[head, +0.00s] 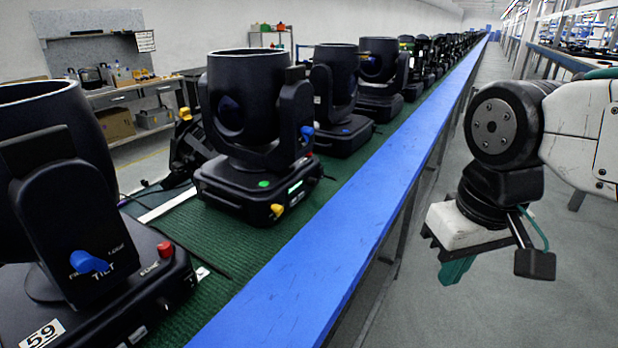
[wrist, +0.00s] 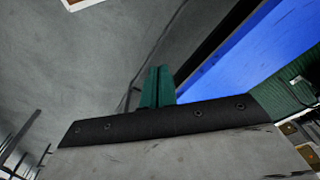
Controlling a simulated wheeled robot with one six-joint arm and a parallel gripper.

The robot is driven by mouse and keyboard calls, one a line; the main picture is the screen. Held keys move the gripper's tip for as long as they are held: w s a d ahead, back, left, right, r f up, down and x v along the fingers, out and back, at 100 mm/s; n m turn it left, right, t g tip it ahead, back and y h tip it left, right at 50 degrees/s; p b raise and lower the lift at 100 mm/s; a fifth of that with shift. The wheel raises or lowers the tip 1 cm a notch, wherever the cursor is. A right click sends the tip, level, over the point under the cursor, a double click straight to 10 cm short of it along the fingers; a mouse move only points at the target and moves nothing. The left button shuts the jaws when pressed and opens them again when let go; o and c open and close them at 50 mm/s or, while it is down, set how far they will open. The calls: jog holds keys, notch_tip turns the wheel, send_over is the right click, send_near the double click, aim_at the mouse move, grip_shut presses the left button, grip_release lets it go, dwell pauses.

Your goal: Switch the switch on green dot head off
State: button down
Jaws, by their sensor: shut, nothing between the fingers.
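The green dot head (head: 258,130) is a black moving-head light on the green mat, left of centre in the head view. A green dot (head: 263,184) sits on its base, with a yellow switch (head: 277,210) at the base's near corner and a blue knob (head: 307,132) on its yoke arm. My gripper (head: 457,270) hangs at the right over the aisle, well apart from the head. Its green fingers are together and empty, as the wrist view (wrist: 158,86) also shows.
A blue rail (head: 330,240) edges the bench between my gripper and the heads. Another head (head: 65,200) with a red knob (head: 165,249) and label 59 stands at the near left. More heads (head: 338,95) line the bench behind. The grey aisle floor (head: 450,325) is clear.

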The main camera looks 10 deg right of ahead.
aim_at(321, 173)
jog(key=w+r+m+t, duration=0.1)
jog(key=w+m+t, duration=0.4)
jog(key=w, duration=2.8)
jog(key=m, duration=0.3)
jog(key=shift+a+t+y, duration=0.25)
jog(key=shift+t+y, duration=0.05)
jog(key=shift+y, duration=0.1)
jog(key=shift+w, duration=0.1)
jog(key=x, duration=1)
jog(key=shift+f, duration=0.2)
jog(key=shift+w+a, duration=0.9)
jog(key=shift+a, duration=0.05)
jog(key=shift+w+a, duration=0.4)
jog(key=shift+w, duration=0.05)
